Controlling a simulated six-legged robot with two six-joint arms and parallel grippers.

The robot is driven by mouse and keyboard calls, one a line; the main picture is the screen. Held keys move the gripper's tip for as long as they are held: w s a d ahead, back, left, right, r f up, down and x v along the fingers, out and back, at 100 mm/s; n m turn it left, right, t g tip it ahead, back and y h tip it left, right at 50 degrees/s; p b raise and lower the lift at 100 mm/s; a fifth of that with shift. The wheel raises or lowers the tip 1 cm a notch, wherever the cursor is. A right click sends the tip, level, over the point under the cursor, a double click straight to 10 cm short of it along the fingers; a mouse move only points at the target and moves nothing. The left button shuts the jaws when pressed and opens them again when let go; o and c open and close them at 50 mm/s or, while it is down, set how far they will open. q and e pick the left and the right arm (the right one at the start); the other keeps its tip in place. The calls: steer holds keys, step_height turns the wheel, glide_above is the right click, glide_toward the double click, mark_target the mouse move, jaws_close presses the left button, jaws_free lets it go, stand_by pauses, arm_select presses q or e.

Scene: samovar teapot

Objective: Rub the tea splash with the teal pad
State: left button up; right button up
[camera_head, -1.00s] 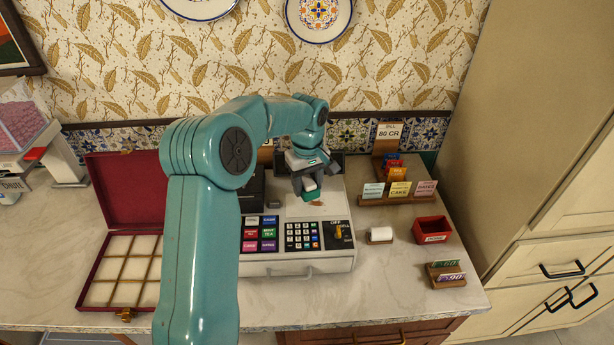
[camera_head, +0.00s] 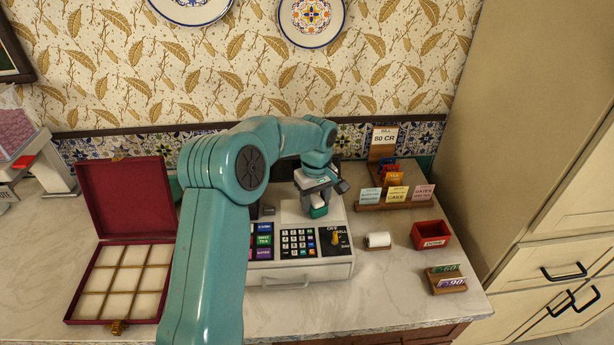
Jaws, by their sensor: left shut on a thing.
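My left gripper (camera_head: 317,203) reaches over the cash register (camera_head: 300,270) from the left side. It is shut on the teal pad (camera_head: 319,212), a small block with a green-teal lower part. The pad is at the pale flat panel of the register, just above the keypad; I cannot tell whether it touches the surface. No tea splash shows around the pad now; the gripper and pad cover part of the panel. My right gripper is not in view.
An open red box (camera_head: 118,238) with empty compartments stands at left. To the right are a card rack (camera_head: 396,206), a paper roll (camera_head: 378,240), a red tray (camera_head: 430,235) and a card holder (camera_head: 446,278). Register keys and a key switch (camera_head: 335,238) lie close below the pad.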

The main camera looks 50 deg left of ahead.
arm_select(q)
steer(key=shift+w+d, duration=0.4)
steer(key=shift+w, duration=0.15)
steer(key=shift+d, duration=0.15)
steer(key=shift+s+a, duration=1.35)
steer(key=shift+s, duration=0.2)
steer(key=shift+s+a+r, duration=0.15)
steer(key=shift+s, duration=0.05)
step_height(320, 180, up, 2)
steer(key=shift+r+p, duration=0.1)
steer(key=shift+p, duration=0.4)
steer(key=shift+w+r+p, duration=0.15)
steer(key=shift+r+p, duration=0.25)
steer(key=shift+r, duration=0.2)
step_height(320, 180, up, 2)
steer(key=shift+r+p, duration=0.2)
steer(key=shift+p, duration=0.6)
steer(key=shift+r+p, duration=0.65)
steer(key=shift+r, duration=0.45)
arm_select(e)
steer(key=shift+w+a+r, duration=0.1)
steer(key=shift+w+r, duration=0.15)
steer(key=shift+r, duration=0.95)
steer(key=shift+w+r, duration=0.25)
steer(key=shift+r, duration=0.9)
